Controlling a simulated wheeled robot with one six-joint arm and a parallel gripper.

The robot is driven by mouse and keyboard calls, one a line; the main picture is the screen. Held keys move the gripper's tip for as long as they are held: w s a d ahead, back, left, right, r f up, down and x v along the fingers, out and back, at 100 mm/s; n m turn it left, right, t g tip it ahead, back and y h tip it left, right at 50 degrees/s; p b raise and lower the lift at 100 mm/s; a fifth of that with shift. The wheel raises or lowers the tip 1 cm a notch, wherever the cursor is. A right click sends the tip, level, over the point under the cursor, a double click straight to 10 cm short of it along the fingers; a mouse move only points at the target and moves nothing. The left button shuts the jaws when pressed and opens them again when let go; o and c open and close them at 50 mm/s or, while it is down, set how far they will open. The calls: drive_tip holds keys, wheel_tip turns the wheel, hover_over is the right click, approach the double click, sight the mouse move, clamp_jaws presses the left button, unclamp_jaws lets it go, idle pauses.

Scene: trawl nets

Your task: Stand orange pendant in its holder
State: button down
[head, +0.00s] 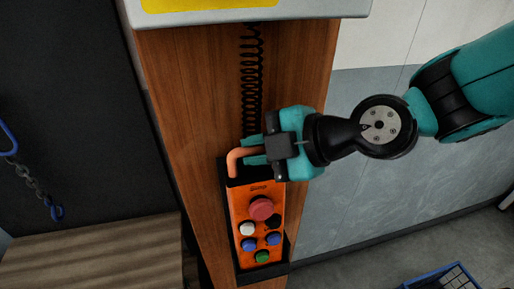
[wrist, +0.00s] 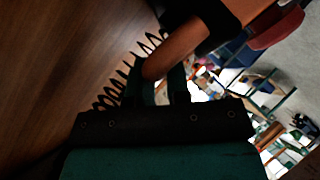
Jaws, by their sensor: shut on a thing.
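The orange pendant (head: 247,207) is upright in the head view, against the front of the wooden post. It has a large red button and several smaller white, black, blue and green ones. Its black holder (head: 283,270) shows around its sides and below it; I cannot tell whether the pendant is fully seated. My gripper (head: 256,150) comes from the right and is shut on the pendant's curved orange handle at the top. In the wrist view the handle (wrist: 178,48) runs between the dark fingers (wrist: 162,85).
A black coiled cord (head: 251,80) hangs behind my gripper along the wooden post (head: 190,110). A grey box with a yellow panel (head: 205,5) is above. A blue hook and chain (head: 38,185) hang at left over a wooden surface (head: 100,260). A blue crate (head: 440,277) is lower right.

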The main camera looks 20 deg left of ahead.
drive_tip(key=shift+r, duration=0.1)
drive_tip(key=c, duration=1)
unclamp_jaws()
drive_tip(key=shift+d, duration=0.1)
drive_tip(key=b+v, duration=0.5)
drive_tip(key=v, duration=1.2)
drive_tip(key=shift+s+d+f+m+g+h, duration=0.25)
drive_tip(key=shift+s+d+f+m+h, duration=1.35)
drive_tip(key=shift+m, duration=1.95)
drive_tip(key=shift+s+d+f+m+g+h, duration=0.3)
drive_tip(key=shift+s+d+f+m+h, duration=0.7)
drive_tip(key=shift+d+f+m, duration=1.8)
drive_tip(key=shift+s+d+f+m+g+h, duration=0.25)
drive_tip(key=shift+s+d+f+m+h, duration=0.8)
drive_tip(key=shift+m, duration=3.2)
